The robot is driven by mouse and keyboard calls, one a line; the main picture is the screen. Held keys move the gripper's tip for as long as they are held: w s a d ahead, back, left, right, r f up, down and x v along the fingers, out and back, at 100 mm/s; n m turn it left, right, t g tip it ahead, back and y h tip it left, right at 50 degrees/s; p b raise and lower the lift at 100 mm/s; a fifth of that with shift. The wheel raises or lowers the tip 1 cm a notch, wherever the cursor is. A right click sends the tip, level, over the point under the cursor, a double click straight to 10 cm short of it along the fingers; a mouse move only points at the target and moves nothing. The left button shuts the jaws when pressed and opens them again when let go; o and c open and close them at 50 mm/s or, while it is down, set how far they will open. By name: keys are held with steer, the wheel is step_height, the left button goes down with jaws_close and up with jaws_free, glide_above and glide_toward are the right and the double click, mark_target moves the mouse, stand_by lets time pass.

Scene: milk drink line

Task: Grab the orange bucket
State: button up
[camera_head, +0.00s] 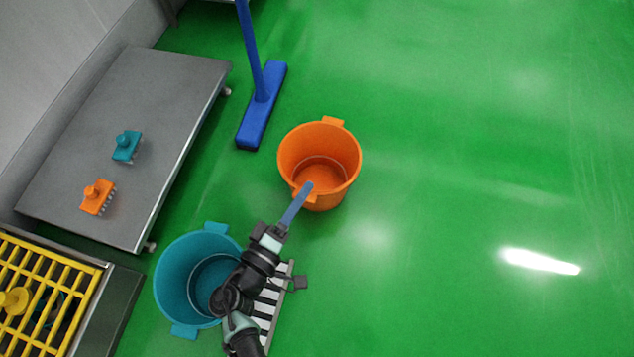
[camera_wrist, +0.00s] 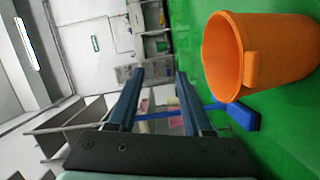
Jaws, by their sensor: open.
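The orange bucket (camera_head: 340,192) stands upright on the green floor, near the middle of the head view. It looks empty and has a tab handle on each side of its rim. My gripper (camera_head: 304,190) reaches toward its near rim and overlaps the near handle in the head view; I cannot tell there whether they touch. In the wrist view the orange bucket (camera_wrist: 285,50) lies to the right of the fingers, not between them. My gripper (camera_wrist: 158,75) is open there, its two blue fingers apart with nothing between them.
A teal bucket (camera_head: 172,290) stands beside my arm at lower left. A blue floor broom (camera_head: 258,118) stands behind the orange bucket. A steel table (camera_head: 150,85) holds a teal brush (camera_head: 127,146) and an orange brush (camera_head: 97,197). A yellow grate (camera_head: 50,270) is at far left. The floor at right is clear.

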steer(key=s+a+f+n+t+y+b, duration=0.1)
steer(key=s+a+f+n+b, duration=0.25)
steer(key=f, duration=0.45)
steer(key=s+a+f+n+t+y+b, duration=0.1)
steer(key=s+a+f+n+y+b, duration=0.2)
steer(key=f, duration=0.4)
steer(key=w+d+b, duration=0.3)
steer(key=w, duration=0.3)
steer(key=w+d+m+h+b, duration=0.1)
steer(key=w+d+b, duration=0.2)
steer(key=w, duration=0.2)
steer(key=shift+w+d, duration=0.2)
steer(key=shift+w, duration=0.2)
steer(key=shift+m, duration=0.25)
jaws_close()
steer(key=shift+f, duration=0.1)
